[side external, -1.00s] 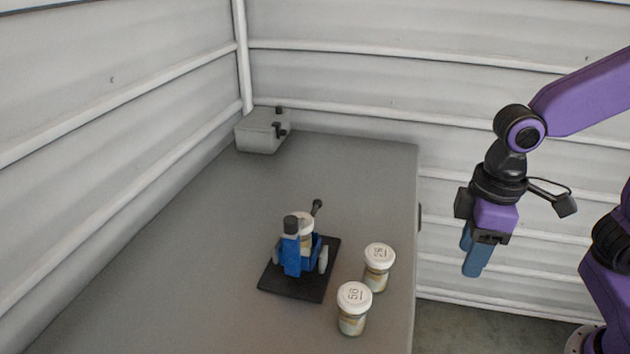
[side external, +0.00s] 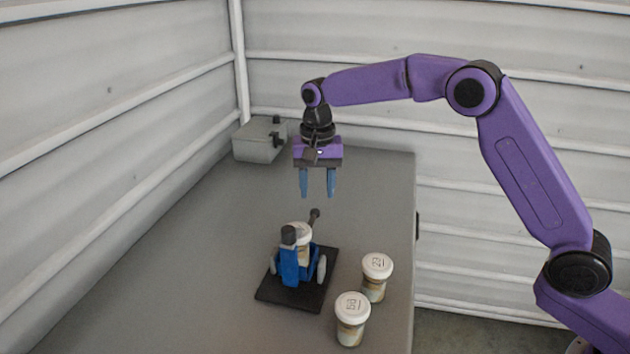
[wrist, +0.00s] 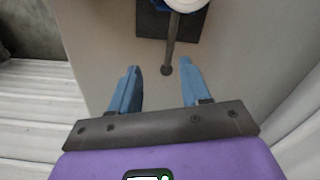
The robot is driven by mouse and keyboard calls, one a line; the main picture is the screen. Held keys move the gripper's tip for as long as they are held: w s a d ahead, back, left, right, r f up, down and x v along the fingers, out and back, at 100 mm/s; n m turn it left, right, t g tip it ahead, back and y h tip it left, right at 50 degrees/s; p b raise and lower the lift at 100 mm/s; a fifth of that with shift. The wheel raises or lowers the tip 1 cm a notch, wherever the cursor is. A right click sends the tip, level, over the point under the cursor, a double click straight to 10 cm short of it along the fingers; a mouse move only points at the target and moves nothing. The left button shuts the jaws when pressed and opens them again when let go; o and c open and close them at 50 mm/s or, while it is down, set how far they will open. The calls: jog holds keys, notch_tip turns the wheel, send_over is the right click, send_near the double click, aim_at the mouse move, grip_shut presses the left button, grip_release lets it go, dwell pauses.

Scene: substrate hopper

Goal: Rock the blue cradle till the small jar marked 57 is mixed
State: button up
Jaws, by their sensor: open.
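The blue cradle (side external: 289,268) stands on a black base plate (side external: 290,297) on the grey table. A white-lidded jar (side external: 303,236) sits in the cradle; its number cannot be read. A dark handle with a ball end (side external: 314,214) sticks out from the cradle's far side. My gripper (side external: 317,190) is open and empty, above the table behind the cradle and apart from it. In the wrist view, the handle (wrist: 169,60) points toward the space between my blue fingers (wrist: 158,88), with the black plate and part of the white jar lid (wrist: 187,4) at the top edge.
Two white-lidded jars stand right of the cradle: one marked 58 (side external: 351,318), and one behind it (side external: 376,278) with a number I cannot read surely. A grey box (side external: 258,142) with black fittings stands in the far corner. Corrugated walls close the back and left.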

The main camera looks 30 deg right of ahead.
aim_at(315, 212)
jog(key=w+f+m, duration=0.1)
jog(key=w+d+m, duration=0.1)
jog(key=w, duration=0.1)
jog(key=w+d+f+m, duration=0.1)
jog(key=w, duration=0.1)
jog(key=shift+w+d+f, duration=0.1)
jog(key=shift+d+f, duration=0.15)
jog(key=shift+f, duration=4.5)
jog(key=c, duration=0.6)
jog(key=shift+o, duration=0.2)
